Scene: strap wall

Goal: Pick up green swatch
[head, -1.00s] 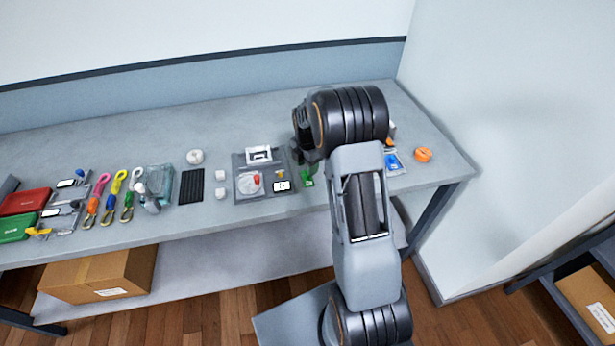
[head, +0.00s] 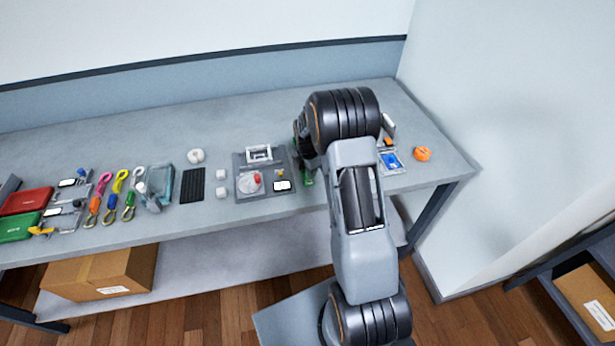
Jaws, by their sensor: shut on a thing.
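The green swatch (head: 309,180) shows only as a small strip of green just below my gripper, near the front of the table and right of the grey tray. My gripper (head: 306,168) points down over this spot and is shut on the green swatch. My arm and wrist hide most of the fingers and much of the swatch. I cannot tell from this view whether the swatch is clear of the table top.
Left of my gripper is a grey tray (head: 241,183) with small parts. A blue-marked card (head: 391,161) and an orange roll (head: 422,154) lie to the right. Straps, pouches and a black mat (head: 192,186) fill the left. The table's back is clear.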

